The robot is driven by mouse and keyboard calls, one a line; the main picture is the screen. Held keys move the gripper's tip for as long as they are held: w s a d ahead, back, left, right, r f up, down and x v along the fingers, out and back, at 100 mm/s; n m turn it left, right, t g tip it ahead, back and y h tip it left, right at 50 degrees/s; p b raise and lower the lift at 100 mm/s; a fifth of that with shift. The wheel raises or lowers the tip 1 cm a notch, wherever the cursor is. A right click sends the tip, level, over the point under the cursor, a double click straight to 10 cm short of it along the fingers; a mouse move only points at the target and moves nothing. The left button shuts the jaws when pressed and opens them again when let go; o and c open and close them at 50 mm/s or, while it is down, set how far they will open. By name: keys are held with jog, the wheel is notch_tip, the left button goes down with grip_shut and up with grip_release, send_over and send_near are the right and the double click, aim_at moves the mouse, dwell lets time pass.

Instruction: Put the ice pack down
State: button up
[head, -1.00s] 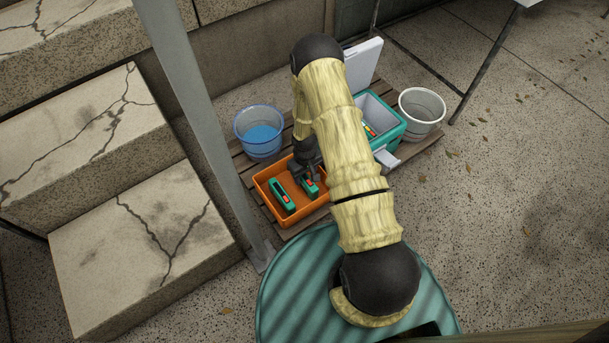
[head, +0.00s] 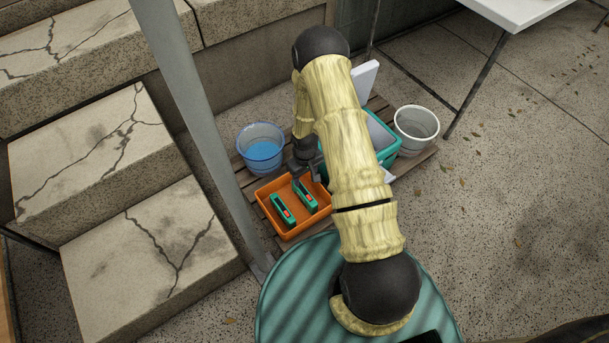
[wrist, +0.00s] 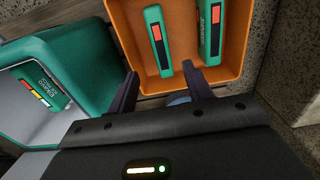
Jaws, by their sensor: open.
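Two green ice packs with red labels lie in the orange tray (head: 262,202): one at the left (head: 283,209) and one at the right (head: 305,194). In the wrist view they show as a pack at the upper right (wrist: 212,28) and one left of it (wrist: 157,40). My gripper (wrist: 160,85) is open and empty, its fingers spread at the tray's near edge. In the head view my gripper (head: 308,172) is just above the tray's back edge, partly hidden by my arm. Another green pack (wrist: 46,86) lies inside the open teal cooler (wrist: 105,50).
A blue bucket (head: 262,160) stands behind the tray and a white bucket (head: 415,135) right of the cooler, all on or by a wooden pallet (head: 398,168). A grey pole (head: 195,105) rises left of the tray. Cracked stone steps (head: 150,240) fill the left.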

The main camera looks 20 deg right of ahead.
notch_tip(320, 180, up, 19)
jog(key=s+m+t, duration=0.1)
jog(key=s, duration=0.1)
jog(key=s+a+r+m+t, duration=0.1)
jog(key=s+r+m, duration=0.1)
jog(key=s+r, duration=1.1)
jog(key=shift+a+r+m+t, duration=0.3)
jog(key=shift+r, duration=0.6)
jog(key=shift+w, duration=0.1)
